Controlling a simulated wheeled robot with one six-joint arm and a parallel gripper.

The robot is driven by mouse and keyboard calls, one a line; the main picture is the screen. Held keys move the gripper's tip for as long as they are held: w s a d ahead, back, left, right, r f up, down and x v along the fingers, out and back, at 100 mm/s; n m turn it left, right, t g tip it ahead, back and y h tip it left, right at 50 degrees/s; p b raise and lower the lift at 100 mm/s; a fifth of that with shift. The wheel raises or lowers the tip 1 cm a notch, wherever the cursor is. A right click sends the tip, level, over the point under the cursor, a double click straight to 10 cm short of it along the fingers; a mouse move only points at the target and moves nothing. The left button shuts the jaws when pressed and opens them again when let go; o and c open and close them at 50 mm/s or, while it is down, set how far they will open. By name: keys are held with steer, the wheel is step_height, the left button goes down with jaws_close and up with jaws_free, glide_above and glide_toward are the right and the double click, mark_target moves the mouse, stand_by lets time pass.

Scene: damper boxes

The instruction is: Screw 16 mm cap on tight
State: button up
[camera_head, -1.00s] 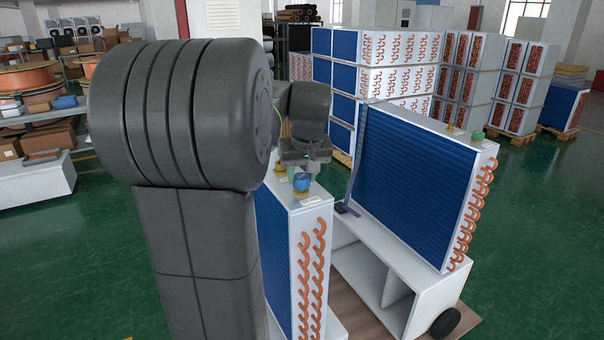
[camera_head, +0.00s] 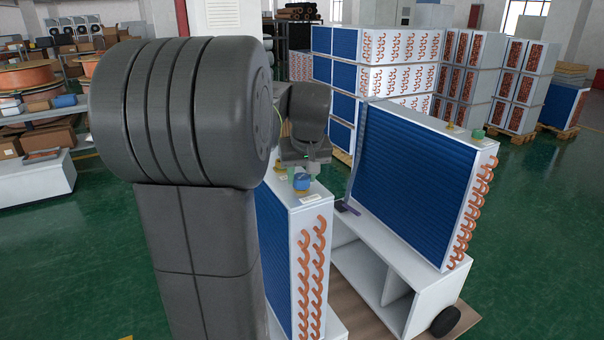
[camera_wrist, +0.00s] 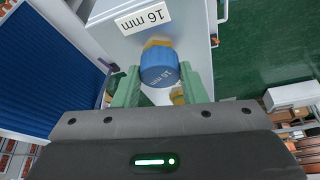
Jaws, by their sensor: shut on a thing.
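The blue 16 mm cap (camera_wrist: 158,70) sits over a brass fitting (camera_wrist: 155,43) on the top of the near damper box (camera_wrist: 190,22). A label reading "16 mm" (camera_wrist: 142,18) lies beside it, upside down in the wrist view. The cap also shows in the head view (camera_head: 303,182) under my gripper (camera_head: 301,172). My gripper's green fingers (camera_wrist: 158,88) stand on either side of the cap and are shut on it. I cannot tell how far down the thread it sits.
A second brass fitting (camera_wrist: 178,96) is partly hidden by the right finger. Another finned box (camera_head: 415,185) stands to the right on a white cart (camera_head: 375,275), with a green cap (camera_head: 477,134) on top. Stacked boxes (camera_head: 400,50) stand behind. Green floor is open at right.

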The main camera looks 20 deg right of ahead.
steer(key=o, duration=1)
steer(key=shift+c, duration=1.3)
steer(key=shift+w, duration=0.1)
steer(key=shift+w, duration=0.3)
